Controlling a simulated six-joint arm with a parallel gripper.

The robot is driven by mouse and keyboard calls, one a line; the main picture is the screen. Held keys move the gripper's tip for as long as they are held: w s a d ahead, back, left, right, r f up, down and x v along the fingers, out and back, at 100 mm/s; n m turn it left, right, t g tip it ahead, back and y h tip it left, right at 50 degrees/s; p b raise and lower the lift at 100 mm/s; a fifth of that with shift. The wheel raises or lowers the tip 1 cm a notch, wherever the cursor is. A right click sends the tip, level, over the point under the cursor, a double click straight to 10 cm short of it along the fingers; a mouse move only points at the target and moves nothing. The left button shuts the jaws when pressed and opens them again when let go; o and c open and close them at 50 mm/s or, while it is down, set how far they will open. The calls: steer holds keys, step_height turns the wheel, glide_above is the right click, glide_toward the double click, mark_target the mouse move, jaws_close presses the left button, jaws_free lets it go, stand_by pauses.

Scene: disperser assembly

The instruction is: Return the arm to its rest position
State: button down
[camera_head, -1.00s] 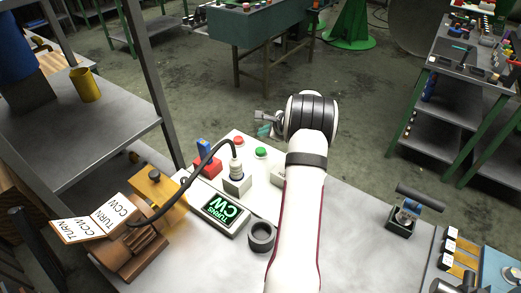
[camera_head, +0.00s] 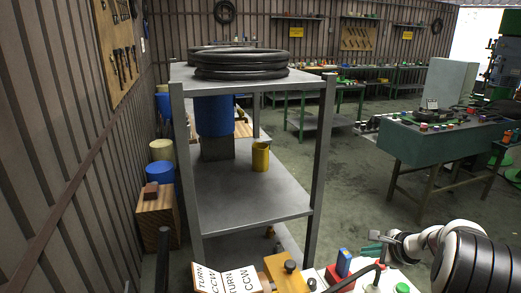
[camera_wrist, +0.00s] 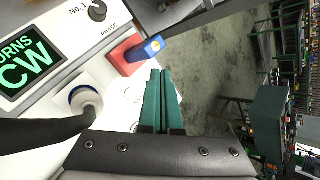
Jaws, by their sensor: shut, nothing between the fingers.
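My gripper (camera_head: 370,249) shows at the lower right of the head view, at the end of my white and black arm, above the workbench. It points left in that view. In the wrist view its two green fingers (camera_wrist: 160,80) lie together with nothing between them. The fingertips are close to a red block with a blue lever (camera_wrist: 146,48), apparently apart from it. That blue lever also shows in the head view (camera_head: 344,262). Most of my arm is out of view.
A green table (camera_head: 430,145) stands across open floor.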

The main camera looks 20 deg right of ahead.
steer(key=a+r+n+y, duration=0.1)
steer(key=a+r+n, duration=0.1)
steer(key=a, duration=0.4)
steer(key=a+r+n+g+y, duration=0.1)
steer(key=a+r+n, duration=0.1)
steer(key=a, duration=0.4)
steer(key=s+a+r+n+g, duration=0.1)
steer(key=a+r+n, duration=0.1)
steer(key=a, duration=0.4)
steer(key=shift+a+y, duration=0.15)
steer(key=shift+y, duration=0.25)
steer(key=s+a+r+n+g, duration=0.2)
steer(key=s+a+n+g, duration=0.3)
steer(key=s+a+n, duration=0.9)
steer(key=s+a+f+g, duration=0.1)
steer(key=s+a, duration=0.2)
steer(key=s, duration=0.3)
steer(key=s+a+f+h, duration=0.1)
steer(key=s+a, duration=0.2)
steer(key=s, duration=0.4)
steer(key=shift+s+f+g, duration=0.15)
steer(key=shift+s+g, duration=0.15)
steer(key=shift+g, duration=0.1)
steer(key=c, duration=1.5)
jaws_free()
steer(key=shift+c, duration=0.2)
